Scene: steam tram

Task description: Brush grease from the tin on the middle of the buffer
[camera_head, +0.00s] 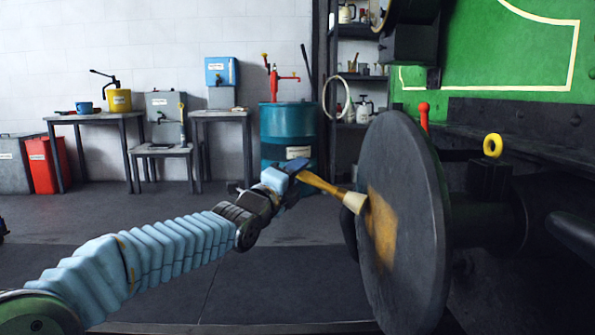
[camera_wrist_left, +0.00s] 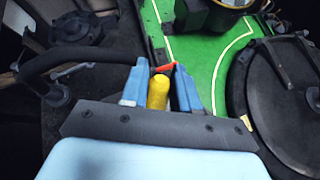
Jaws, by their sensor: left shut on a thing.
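My left gripper (camera_head: 292,181) is shut on a brush (camera_head: 325,186) with a wooden handle and pale bristles. The handle's yellow end (camera_wrist_left: 158,92) shows between the fingers in the left wrist view. The bristle end is at the buffer's face and appears to touch it. The buffer (camera_head: 412,190) is a large dark round disc on the right, also seen in the left wrist view (camera_wrist_left: 290,120). A yellow-brown grease patch (camera_head: 382,230) covers the middle of its face. I cannot clearly pick out the grease tin. My right gripper is not in view.
A teal drum (camera_head: 285,128) with a red pump stands behind my left gripper. The tram's green side (camera_head: 490,50) rises behind the buffer. The floor at left centre is clear.

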